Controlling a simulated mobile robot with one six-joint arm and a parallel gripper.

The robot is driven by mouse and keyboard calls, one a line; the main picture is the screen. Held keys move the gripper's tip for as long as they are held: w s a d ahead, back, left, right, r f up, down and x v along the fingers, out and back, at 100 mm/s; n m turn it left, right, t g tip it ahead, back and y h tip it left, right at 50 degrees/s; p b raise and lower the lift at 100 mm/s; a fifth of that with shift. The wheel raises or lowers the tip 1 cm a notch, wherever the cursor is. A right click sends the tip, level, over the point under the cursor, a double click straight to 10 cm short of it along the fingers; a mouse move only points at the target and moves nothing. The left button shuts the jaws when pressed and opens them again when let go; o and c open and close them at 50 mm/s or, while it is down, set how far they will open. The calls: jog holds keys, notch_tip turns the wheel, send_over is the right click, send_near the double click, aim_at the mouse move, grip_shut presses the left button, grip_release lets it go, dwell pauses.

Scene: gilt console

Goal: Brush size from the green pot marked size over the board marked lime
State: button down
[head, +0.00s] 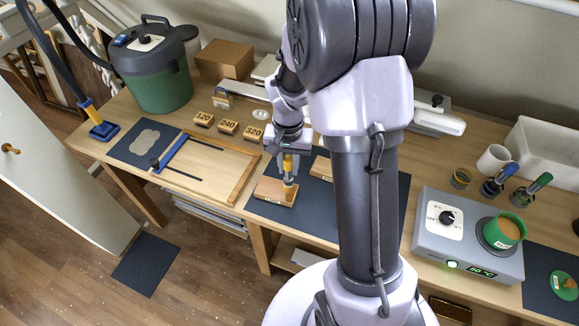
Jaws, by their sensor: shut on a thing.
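My gripper (290,151) points down and is shut on a brush with a yellow handle (287,166). The brush's lower end is at the top of a wooden board (272,192) on a dark mat. I cannot tell whether the bristles touch it. The board's front label is too small to read. A second board (321,168) lies behind to the right, partly hidden by my arm. The green pot (516,238) with brown contents stands on a grey heater (460,245) at the right. Its label cannot be read.
Jars hold a blue-handled brush (503,174) and a green-handled brush (535,187) at the right, near a white mug (494,160). Blocks marked 120 (203,120) and 240 (228,128) and a wooden frame (240,179) lie left. My arm hides the bench's middle.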

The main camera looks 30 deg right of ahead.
jog(key=shift+r+p, duration=0.85)
jog(key=shift+r, duration=0.55)
